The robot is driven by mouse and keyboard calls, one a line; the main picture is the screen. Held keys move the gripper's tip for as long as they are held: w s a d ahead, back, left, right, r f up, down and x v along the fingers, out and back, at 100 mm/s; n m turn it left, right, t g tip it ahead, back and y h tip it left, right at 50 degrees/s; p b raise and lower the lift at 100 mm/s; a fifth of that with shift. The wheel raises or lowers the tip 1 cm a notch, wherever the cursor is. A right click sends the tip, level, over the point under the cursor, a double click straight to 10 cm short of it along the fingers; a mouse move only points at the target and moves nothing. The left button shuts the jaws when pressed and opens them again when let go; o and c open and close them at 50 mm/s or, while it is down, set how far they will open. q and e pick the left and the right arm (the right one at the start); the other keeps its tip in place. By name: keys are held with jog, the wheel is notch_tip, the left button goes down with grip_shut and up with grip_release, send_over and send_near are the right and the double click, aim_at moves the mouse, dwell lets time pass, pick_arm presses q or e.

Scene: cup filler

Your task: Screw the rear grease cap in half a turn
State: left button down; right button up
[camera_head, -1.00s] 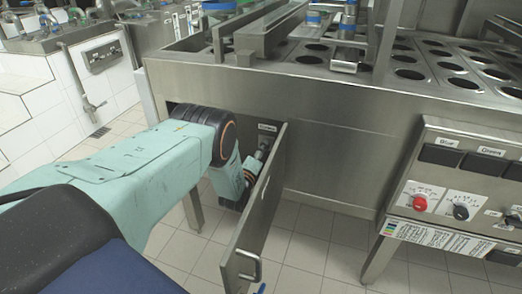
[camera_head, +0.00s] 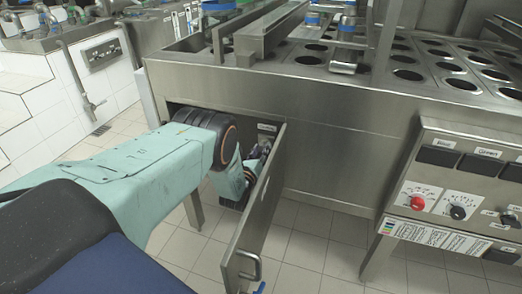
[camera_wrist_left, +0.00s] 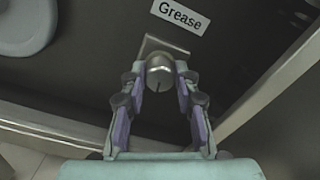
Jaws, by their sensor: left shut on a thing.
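The rear grease cap (camera_wrist_left: 159,72) is a rounded metal cap with a dark slot, on a square metal plate below a "Grease" label (camera_wrist_left: 180,15) in the left wrist view. My left gripper (camera_wrist_left: 160,88) is shut on it, with one finger on each side. In the head view my left gripper (camera_head: 256,157) reaches into the opening under the machine, behind an open metal door (camera_head: 262,210). The cap cannot be made out there. My right gripper is not in view.
The open door, with a handle (camera_head: 251,267), stands close to the right of my left wrist. The machine top (camera_head: 300,82) overhangs the opening. A control panel (camera_head: 455,185) is at the right. A pale rounded part (camera_wrist_left: 22,25) shows in the left wrist view.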

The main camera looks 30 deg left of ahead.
pick_arm(q)
jog(key=shift+f+m, duration=0.1)
jog(key=shift+m, duration=0.3)
jog(key=c, duration=1)
grip_release()
jog(key=v, duration=1.2)
